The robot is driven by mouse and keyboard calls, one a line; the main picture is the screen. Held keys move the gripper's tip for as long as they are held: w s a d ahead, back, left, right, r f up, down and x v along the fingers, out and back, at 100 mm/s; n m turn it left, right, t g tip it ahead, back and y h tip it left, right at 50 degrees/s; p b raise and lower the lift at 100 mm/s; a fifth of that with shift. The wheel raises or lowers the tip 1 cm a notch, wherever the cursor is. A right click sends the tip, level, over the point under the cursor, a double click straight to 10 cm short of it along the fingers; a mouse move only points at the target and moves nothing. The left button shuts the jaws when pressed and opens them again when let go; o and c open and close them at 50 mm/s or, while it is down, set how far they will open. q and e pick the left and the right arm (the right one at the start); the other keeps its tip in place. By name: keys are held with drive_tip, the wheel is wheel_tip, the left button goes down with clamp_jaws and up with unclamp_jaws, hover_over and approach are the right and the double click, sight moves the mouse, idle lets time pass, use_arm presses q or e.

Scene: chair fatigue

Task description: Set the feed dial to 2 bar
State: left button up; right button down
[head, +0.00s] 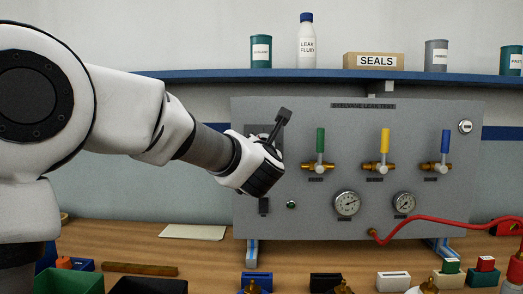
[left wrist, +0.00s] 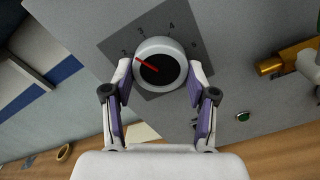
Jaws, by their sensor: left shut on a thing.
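The feed dial (left wrist: 160,66) is a round knob with a pale rim and a dark face on a dark scale plate (left wrist: 112,45) in the left wrist view. Its red pointer points up-left, in line with the 2 mark as near as I can tell. Marks 3 and 4 follow clockwise. My left gripper (left wrist: 160,76) has its two purple-padded fingers on either side of the knob, shut on its rim. In the head view my left gripper (head: 275,148) reaches the panel's left part and hides the dial. My right gripper is not in view.
The grey panel (head: 335,120) carries green (head: 320,140), yellow (head: 384,141) and blue (head: 445,141) valve handles right of my gripper. Below are two gauges (head: 347,203) (head: 404,202) and a red hose (head: 430,219). The bench (head: 215,255) holds small blocks and trays.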

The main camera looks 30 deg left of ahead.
use_arm(q)
drive_tip(key=shift+r+n, duration=0.2)
drive_tip(key=shift+n, duration=1.7)
drive_tip(key=o, duration=1.2)
drive_tip(key=shift+c, duration=0.2)
drive_tip(key=shift+d+f, duration=0.1)
